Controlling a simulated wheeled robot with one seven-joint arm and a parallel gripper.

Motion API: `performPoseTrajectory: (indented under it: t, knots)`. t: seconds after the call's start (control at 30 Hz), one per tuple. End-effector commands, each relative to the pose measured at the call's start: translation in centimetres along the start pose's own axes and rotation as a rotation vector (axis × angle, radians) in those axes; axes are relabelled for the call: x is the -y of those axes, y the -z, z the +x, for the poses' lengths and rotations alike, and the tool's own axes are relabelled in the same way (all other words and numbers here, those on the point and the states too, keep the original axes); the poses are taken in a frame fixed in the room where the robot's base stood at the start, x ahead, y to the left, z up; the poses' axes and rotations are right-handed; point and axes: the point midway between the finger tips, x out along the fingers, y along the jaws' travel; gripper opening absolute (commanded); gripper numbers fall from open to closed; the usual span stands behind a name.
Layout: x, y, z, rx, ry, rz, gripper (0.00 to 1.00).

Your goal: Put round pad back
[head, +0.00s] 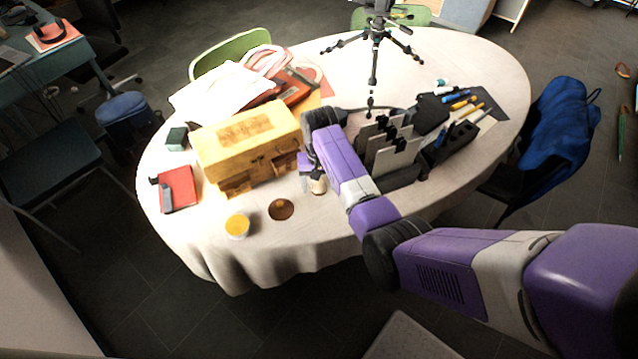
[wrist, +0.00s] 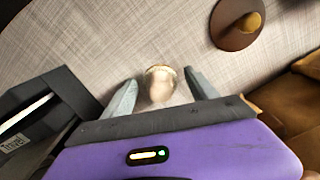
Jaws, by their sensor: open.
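A round brown disc (head: 281,209) lies flat near the front of the white-clothed table (head: 340,225); it may be the round pad. In the wrist view the brown disc (wrist: 229,32) shows at the top right with a tan spot on it. My gripper (wrist: 160,88) is open, pointing down at the table beside the wooden box. A small cream, round-topped object (wrist: 159,80) stands between its fingers, with slight gaps visible at both sides. This small object (head: 318,185) also shows in the head view. My gripper partly hides in the head view behind my arm.
A yellow wooden box (head: 250,140) stands left of my gripper, and a black organizer (head: 395,165) with upright panels stands right. A round yellow-topped tin (head: 237,225) sits left of the disc.

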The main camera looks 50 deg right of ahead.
Motion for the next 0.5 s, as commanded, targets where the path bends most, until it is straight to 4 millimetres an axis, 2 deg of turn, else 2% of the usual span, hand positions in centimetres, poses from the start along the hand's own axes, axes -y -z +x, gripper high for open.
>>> performPoseTrajectory:
  t: [0.17, 0.27, 0.5]
  knots:
    - [0.0, 0.0, -0.6, -0.001, 0.000, 0.000, 0.68]
    - [0.0, 0.1, -1.7, -0.003, 0.001, 0.000, 0.68]
    - [0.1, 0.1, -6.6, -0.005, 0.001, 0.000, 0.68]
